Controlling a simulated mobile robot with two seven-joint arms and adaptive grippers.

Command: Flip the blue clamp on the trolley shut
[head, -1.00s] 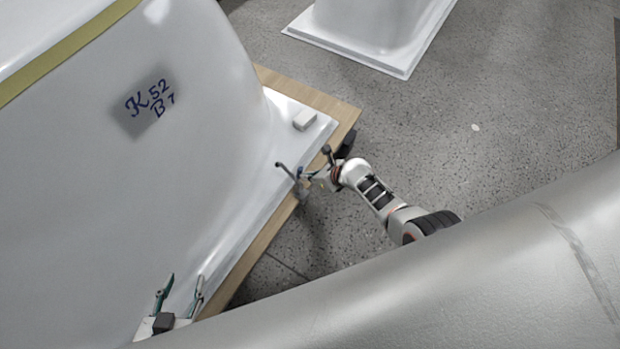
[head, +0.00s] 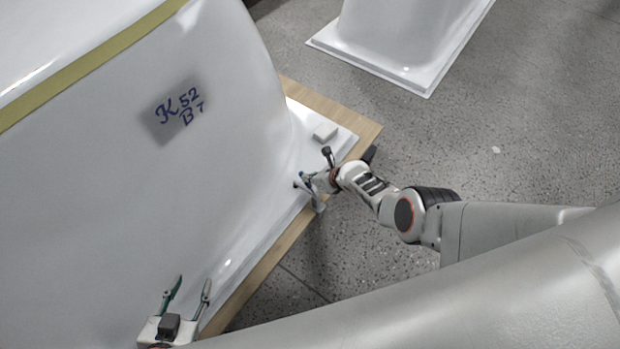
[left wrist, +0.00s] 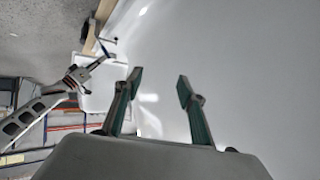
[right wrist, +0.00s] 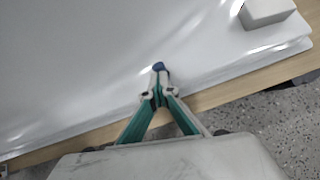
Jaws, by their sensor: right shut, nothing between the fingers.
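The blue clamp (head: 301,176) is at the tub's lower rim, above the wooden edge of the trolley (head: 268,243). Its blue tip (right wrist: 159,67) shows just beyond my right fingertips in the right wrist view; the rest is mostly hidden by the gripper. My right gripper (head: 314,183) is shut and empty, close against the clamp; its fingertips (right wrist: 158,92) meet in the right wrist view. I cannot tell whether they touch it. My left gripper (head: 193,281) is open and empty beside the tub wall; its spread fingers (left wrist: 159,83) show in the left wrist view.
The large white tub (head: 100,190) fills the left. A pale block (head: 325,132) sits on its rim beyond the clamp; it also shows in the right wrist view (right wrist: 266,10). Another tub (head: 395,45) stands at the back. Grey floor (head: 480,130) lies clear to the right.

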